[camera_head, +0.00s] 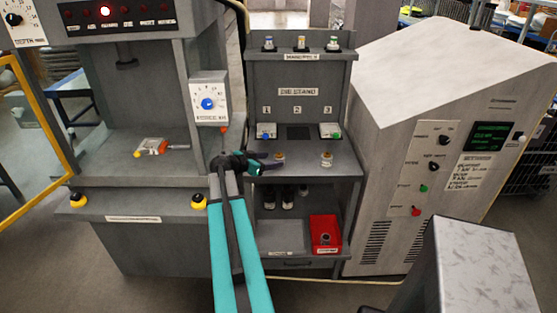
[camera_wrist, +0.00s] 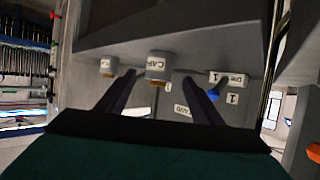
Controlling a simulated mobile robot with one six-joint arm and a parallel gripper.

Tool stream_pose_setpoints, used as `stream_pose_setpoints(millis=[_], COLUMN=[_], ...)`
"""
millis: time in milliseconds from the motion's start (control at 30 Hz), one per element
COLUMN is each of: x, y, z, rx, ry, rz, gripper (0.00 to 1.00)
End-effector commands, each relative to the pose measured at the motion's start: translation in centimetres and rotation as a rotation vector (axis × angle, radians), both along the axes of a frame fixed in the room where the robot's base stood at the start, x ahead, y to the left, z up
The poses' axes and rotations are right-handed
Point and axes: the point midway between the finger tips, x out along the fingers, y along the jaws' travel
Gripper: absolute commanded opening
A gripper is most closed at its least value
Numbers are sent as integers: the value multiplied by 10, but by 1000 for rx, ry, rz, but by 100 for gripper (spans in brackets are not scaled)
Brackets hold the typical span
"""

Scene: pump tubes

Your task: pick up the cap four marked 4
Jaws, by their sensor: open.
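Two small caps with white tops and amber lower parts stand on the grey bench shelf (camera_head: 310,172): a left one (camera_head: 278,158) and a right one (camera_head: 326,159). My gripper (camera_head: 271,164) is by the left cap, at the shelf's left part. The wrist view looks tilted or inverted; there a white cap with "CAP" lettering (camera_wrist: 160,64) lies ahead between the tips of my open gripper (camera_wrist: 158,82). A second cap (camera_wrist: 107,66) is farther left there. No number is readable on either cap. Nothing is held, and I cannot tell whether the fingers touch the cap.
Behind the caps are a block with a blue knob (camera_head: 266,131) under 1, and one with a green knob (camera_head: 330,131) under 3. A red bin (camera_head: 325,234) sits lower right. A press (camera_head: 130,150) flanks the left, a large grey cabinet (camera_head: 440,130) the right.

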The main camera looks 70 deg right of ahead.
Motion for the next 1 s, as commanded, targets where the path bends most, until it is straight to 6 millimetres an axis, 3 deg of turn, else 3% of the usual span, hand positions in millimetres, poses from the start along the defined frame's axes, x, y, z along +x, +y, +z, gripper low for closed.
stream_pose_setpoints(millis=[567, 1000], x=[-3, -16], y=[-8, -38], z=[-4, -14], rx=[0, 2], ry=[0, 1], rz=[1, 1], gripper=[60, 60])
